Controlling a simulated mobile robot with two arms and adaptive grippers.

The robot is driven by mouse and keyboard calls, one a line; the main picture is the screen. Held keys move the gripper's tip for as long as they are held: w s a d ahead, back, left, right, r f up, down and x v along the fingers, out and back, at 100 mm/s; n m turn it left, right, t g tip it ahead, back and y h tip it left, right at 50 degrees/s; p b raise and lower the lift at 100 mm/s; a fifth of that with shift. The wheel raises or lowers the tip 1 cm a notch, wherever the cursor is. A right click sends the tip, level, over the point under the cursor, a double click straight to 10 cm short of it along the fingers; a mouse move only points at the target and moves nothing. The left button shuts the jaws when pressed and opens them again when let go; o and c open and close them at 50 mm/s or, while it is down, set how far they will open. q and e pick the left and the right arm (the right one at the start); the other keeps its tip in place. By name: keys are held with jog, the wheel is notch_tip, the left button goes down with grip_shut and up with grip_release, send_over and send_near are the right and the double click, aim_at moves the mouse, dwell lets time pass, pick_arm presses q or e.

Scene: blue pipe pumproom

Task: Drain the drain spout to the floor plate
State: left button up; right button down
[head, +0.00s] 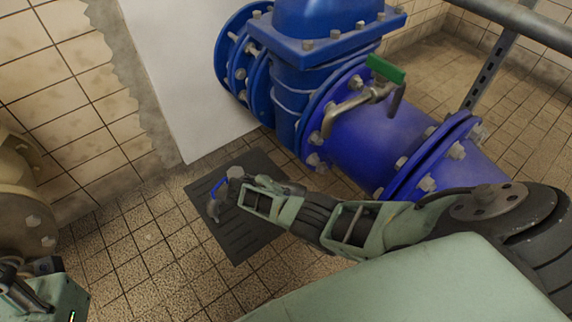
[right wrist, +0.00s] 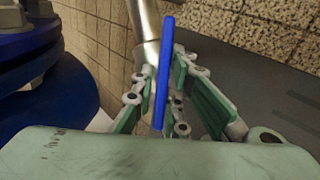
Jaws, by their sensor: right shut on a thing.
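The dark floor plate (head: 258,224) lies on the tiles beside the blue pipe; my right arm covers part of it. A grey metal drain spout (head: 214,207) with a blue lever (head: 219,187) shows above the plate's left part in the head view. My right gripper (head: 240,185) is shut on this spout. In the right wrist view the blue lever (right wrist: 164,70) stands between the green fingers, with the metal pipe (right wrist: 147,25) behind it. My left gripper (head: 14,287) is partly in view at the lower left; its jaw opening is unclear.
A large blue pipe (head: 372,132) with bolted flanges runs beside the plate. A metal tap with a green handle (head: 385,68) sticks out from it. A beige flanged fitting (head: 24,205) stands at the left. Bare tiled floor (head: 150,245) lies left of the plate.

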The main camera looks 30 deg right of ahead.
jog(key=n, duration=0.1)
jog(key=n+h, duration=0.1)
jog(key=a+n+b, duration=0.1)
jog(key=n, duration=0.1)
jog(key=shift+f+t, duration=0.3)
jog(key=shift+t, duration=0.1)
jog(key=shift+s+n, duration=0.1)
jog(key=shift+n, duration=0.2)
jog(key=c, duration=1.9)
grip_release()
jog(key=shift+o, duration=0.3)
jog(key=shift+h, duration=0.3)
jog(key=shift+d, duration=0.1)
jog(key=shift+r, duration=0.1)
jog(key=v, duration=1.2)
